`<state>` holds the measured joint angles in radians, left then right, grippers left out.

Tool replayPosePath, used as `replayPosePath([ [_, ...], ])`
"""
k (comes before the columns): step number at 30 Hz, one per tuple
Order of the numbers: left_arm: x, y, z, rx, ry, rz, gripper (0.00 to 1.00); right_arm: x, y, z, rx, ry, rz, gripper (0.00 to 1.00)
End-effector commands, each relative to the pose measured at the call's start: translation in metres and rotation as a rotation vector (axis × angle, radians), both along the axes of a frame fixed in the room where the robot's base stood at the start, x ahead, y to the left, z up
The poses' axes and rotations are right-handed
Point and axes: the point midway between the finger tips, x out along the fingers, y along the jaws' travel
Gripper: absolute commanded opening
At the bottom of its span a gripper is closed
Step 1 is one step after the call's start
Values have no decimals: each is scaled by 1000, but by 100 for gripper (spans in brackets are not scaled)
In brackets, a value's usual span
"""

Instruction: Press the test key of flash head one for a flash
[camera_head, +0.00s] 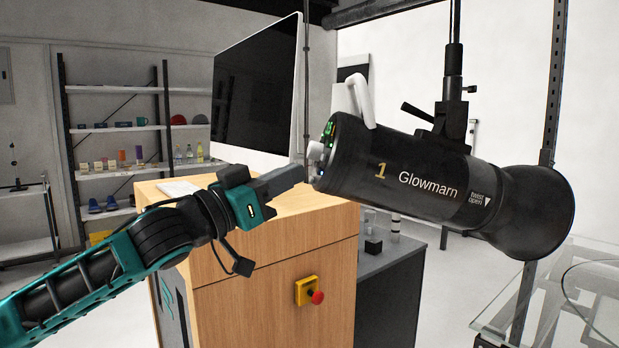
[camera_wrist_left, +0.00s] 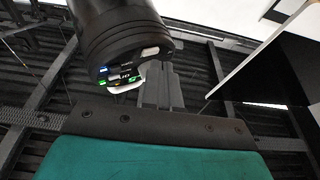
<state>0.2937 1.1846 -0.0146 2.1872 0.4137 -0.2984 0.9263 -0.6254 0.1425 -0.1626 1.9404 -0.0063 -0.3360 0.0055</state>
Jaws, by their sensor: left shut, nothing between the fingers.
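Flash head one (camera_head: 430,187) is a black cylinder marked "1 Glowmarn" with a flared front at the right, hanging from a stand clamp in the head view. Its rear panel (camera_head: 327,146) faces left, with small green and blue lights and pale parts. My left gripper (camera_head: 303,172) is shut and empty, its tips close to the lower edge of that panel. In the left wrist view, the rear panel (camera_wrist_left: 124,75) shows lit marks and a pale rectangular piece, with the shut fingers (camera_wrist_left: 161,70) just beside it. I cannot tell whether they touch, nor which piece is the test key.
A wooden cabinet (camera_head: 270,240) with a red button on a yellow box (camera_head: 308,291) stands below the gripper. A large monitor (camera_head: 255,90) stands behind. A white handle (camera_head: 360,101) rises from the flash head. A glass table (camera_head: 530,295) is at the right.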

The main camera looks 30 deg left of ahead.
Motion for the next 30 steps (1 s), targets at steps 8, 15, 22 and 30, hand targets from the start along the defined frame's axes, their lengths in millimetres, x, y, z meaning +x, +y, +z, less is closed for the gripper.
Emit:
replayPosePath([
  [8, 1, -1, 0, -1, 0, 0, 0, 0, 0, 2, 0, 0, 0, 0],
  [15, 3, -3, -1, -1, 0, 1, 0, 0, 0, 5, 0, -1, 0, 0],
  [22, 4, -5, -2, -1, 1, 1, 0, 0, 0, 8, 0, -1, 0, 0],
  [30, 4, -5, -3, 0, 1, 1, 0, 0, 0, 8, 0, -1, 0, 0],
])
